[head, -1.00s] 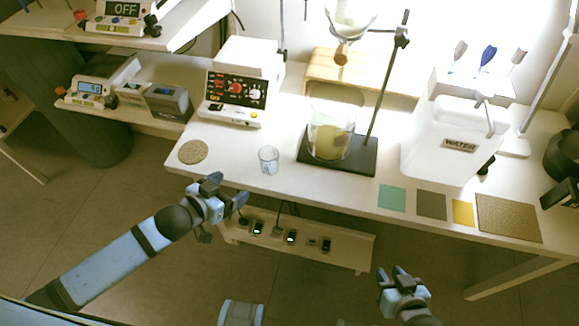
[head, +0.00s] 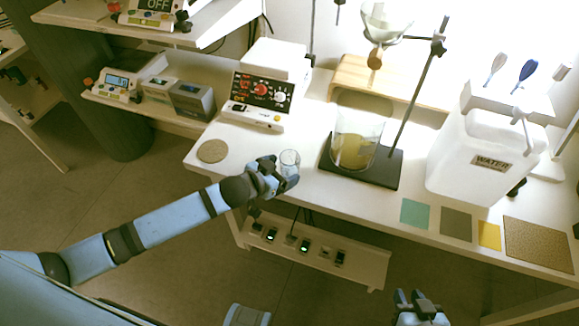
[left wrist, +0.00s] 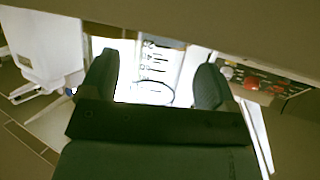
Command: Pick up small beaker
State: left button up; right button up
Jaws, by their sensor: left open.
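The small beaker (head: 289,158) is clear glass and stands upright near the front edge of the white bench (head: 232,145). My left gripper (head: 282,174) is open at the beaker's near side and hides its lower part. In the left wrist view the beaker (left wrist: 160,62), with dark graduation marks, shows between the two spread fingers (left wrist: 158,85). I cannot tell whether either finger touches the glass. My right gripper (head: 417,300) is low at the bottom of the head view, in front of the bench and away from the beaker; its jaw opening is unclear.
A large beaker with yellowish liquid (head: 355,145) stands on a dark stand base (head: 385,172) to the right. A control box (head: 258,95) is behind, and a round cork mat (head: 212,151) is left. A white water container (head: 470,155) and coloured mats (head: 456,224) are further right.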

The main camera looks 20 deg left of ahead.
aim_at(283, 170)
pick_arm(q)
jog(key=x, duration=0.2)
jog(key=shift+w+d+f, duration=0.15)
jog(key=shift+w+d, duration=0.05)
jog(key=shift+w, duration=0.1)
jog(key=shift+w+d+f, duration=0.1)
jog(key=shift+w, duration=0.15)
jog(key=shift+c, duration=0.5)
jog(key=c, duration=0.9)
